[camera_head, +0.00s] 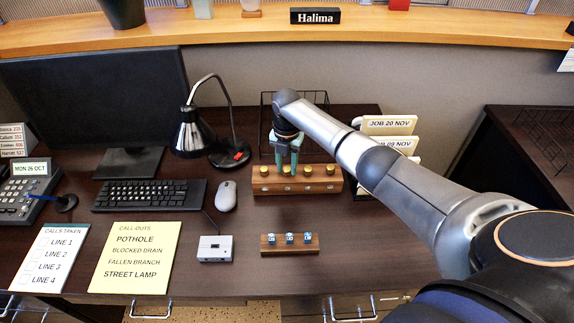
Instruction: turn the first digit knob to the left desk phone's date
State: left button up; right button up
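The left desk phone (18,207) stands at the far left, with a date card (30,168) on it reading MON 26 OCT. A wooden block (318,188) with a row of several brass knobs stands at the back middle of the desk. The leftmost knob (263,171) is uncovered. My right gripper (287,168) points down at the block, its teal fingers apart on either side of the second knob from the left (286,171). I cannot tell whether they touch it. Marks on the block's front are too small to read. My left gripper is out of view.
A black lamp (192,133) and a mouse (226,196) stand left of the block. A small block with blue cubes (289,239) and a grey box (215,248) lie in front. Job cards (389,125) and a wire rack (318,98) stand behind, near my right arm.

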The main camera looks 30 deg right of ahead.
aim_at(287, 170)
jog(key=o, duration=0.3)
notch_tip(287, 170, up, 12)
jog(key=shift+r, duration=0.25)
dwell(0.3)
jog(key=shift+s, duration=0.1)
dwell(0.4)
